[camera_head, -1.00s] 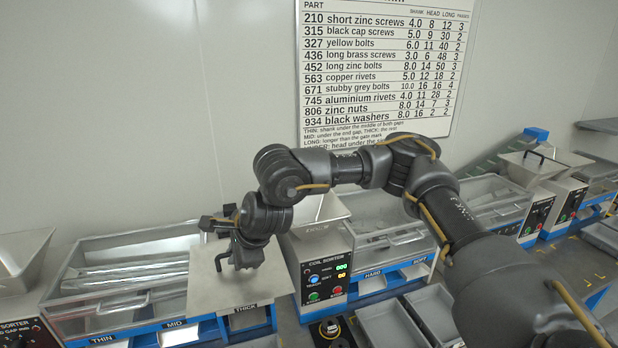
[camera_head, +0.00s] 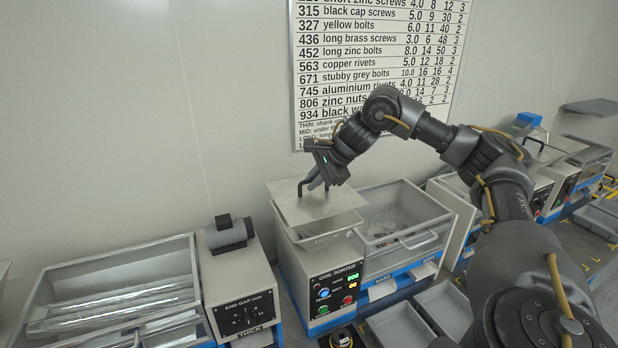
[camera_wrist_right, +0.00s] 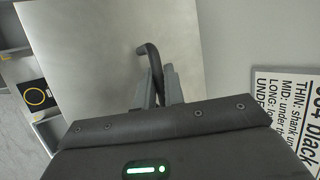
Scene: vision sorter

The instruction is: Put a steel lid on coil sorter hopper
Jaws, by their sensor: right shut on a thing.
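The steel lid (camera_head: 312,204) is a flat square plate with a dark bent handle. My right gripper (camera_head: 312,188) is shut on that handle; the right wrist view shows the fingers (camera_wrist_right: 160,88) closed around the dark handle (camera_wrist_right: 150,56) with the plate (camera_wrist_right: 95,60) beyond. The lid is over the coil sorter hopper (camera_head: 328,232), whose sloped rim shows below the lid's front edge. Whether lid and rim touch I cannot tell. The coil sorter (camera_head: 336,290) has a black panel with lit buttons. The left gripper is not in view.
An end gap box (camera_head: 243,300) with a grey motor on top stands left of the coil sorter, beside a clear-walled bin (camera_head: 110,290). A clear bin (camera_head: 400,225) adjoins on the right. Grey trays (camera_head: 400,328) lie in front. A parts chart (camera_head: 375,70) hangs behind.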

